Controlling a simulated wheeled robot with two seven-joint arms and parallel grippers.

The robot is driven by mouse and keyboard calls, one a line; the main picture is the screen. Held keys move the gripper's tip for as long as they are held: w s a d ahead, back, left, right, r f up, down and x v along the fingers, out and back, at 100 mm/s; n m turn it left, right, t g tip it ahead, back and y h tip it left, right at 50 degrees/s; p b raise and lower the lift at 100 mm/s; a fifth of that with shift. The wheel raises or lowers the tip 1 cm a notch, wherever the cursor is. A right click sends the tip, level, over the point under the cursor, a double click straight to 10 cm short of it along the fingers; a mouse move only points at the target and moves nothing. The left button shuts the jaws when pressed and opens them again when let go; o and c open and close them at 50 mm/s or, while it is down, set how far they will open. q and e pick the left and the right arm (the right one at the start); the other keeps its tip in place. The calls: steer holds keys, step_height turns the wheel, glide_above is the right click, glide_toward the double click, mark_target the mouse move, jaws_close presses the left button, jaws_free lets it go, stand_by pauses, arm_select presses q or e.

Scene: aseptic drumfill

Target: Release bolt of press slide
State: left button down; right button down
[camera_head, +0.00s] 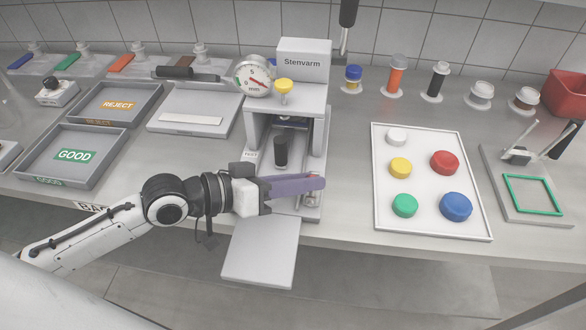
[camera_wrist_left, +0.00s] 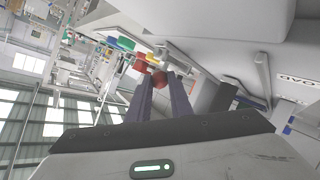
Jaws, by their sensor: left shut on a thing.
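The press (camera_head: 303,62), labelled Stenvarm, stands at the middle of the bench, with a round dial gauge and a yellow knob. Its black upright handle (camera_head: 281,150) sits inside the frame. A small silver bolt (camera_head: 313,201) is at the front right of the press slide. My left gripper (camera_head: 321,183) reaches in from the left with long purple fingers. They are shut on the bolt's red knob, which shows between the fingertips in the left wrist view (camera_wrist_left: 159,80). In the head view the fingers hide most of the knob. My right gripper is not in view.
A white tray (camera_head: 382,220) with several coloured round caps lies right of the press. GOOD (camera_head: 38,155) and REJECT (camera_head: 103,118) trays are at the left. A grey plate (camera_head: 260,252) projects below the press at the bench front. A red bin (camera_head: 566,92) stands far right.

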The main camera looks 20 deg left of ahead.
arm_select(q)
steer(key=c, duration=1.6)
jaws_free()
steer(key=shift+s, duration=0.2)
steer(key=v, duration=0.8)
steer(key=shift+s+a, duration=0.1)
steer(key=shift+p+v, duration=0.35)
steer(key=shift+v, duration=0.65)
